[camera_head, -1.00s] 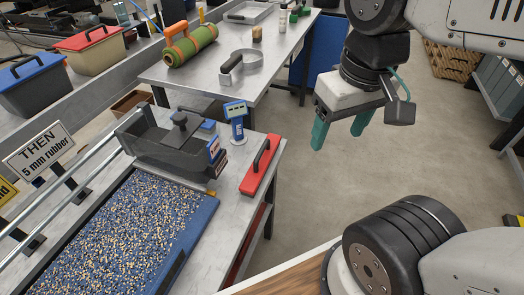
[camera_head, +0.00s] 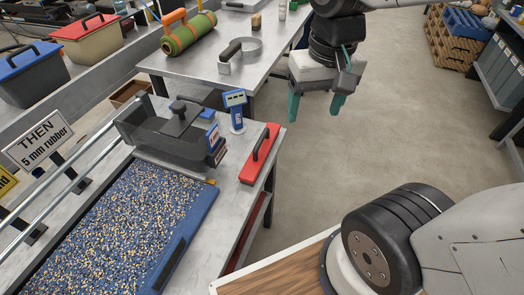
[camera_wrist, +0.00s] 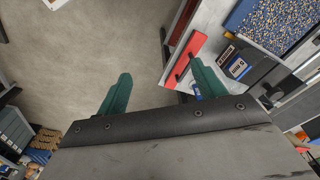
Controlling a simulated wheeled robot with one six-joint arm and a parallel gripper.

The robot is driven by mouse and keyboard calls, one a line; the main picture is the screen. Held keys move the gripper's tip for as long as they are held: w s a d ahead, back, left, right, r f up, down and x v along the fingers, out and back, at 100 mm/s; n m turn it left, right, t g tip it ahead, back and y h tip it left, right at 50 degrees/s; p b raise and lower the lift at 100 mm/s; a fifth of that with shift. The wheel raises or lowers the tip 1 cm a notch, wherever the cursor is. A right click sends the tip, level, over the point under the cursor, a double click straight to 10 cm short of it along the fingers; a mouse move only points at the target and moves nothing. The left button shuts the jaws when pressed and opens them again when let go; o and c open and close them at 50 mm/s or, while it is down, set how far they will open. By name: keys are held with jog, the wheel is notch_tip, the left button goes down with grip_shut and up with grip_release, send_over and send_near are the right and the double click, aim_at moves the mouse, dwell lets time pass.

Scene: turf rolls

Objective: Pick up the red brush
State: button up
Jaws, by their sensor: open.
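My gripper (camera_head: 316,108) has two green fingers. It hangs in the air over the floor, to the right of the bench and apart from the brush.
A blue and white device (camera_head: 236,112) stands just behind the brush. A dark hopper (camera_head: 175,135) and a blue tray of granules (camera_head: 130,220) are left of it. A second grey table (camera_head: 205,72) holds a green roll (camera_head: 188,34). The floor (camera_head: 350,150) right of the bench is clear.

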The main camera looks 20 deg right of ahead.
jog(key=w+a+f+m, duration=0.1)
jog(key=w+f+m, duration=0.2)
jog(key=w+f, duration=0.55)
jog(key=m+g, duration=0.1)
jog(key=m, duration=0.3)
send_over(261, 148)
jog(key=f, duration=1.1)
jog(key=shift+s+f, duration=0.2)
jog(key=f, duration=0.8)
jog(key=shift+w+d+f, duration=0.1)
jog(key=shift+w+f, duration=0.1)
jog(key=shift+c, duration=0.3)
jog(key=c, duration=1)
jog(key=shift+c, duration=0.4)
jog(key=shift+r, duration=0.15)
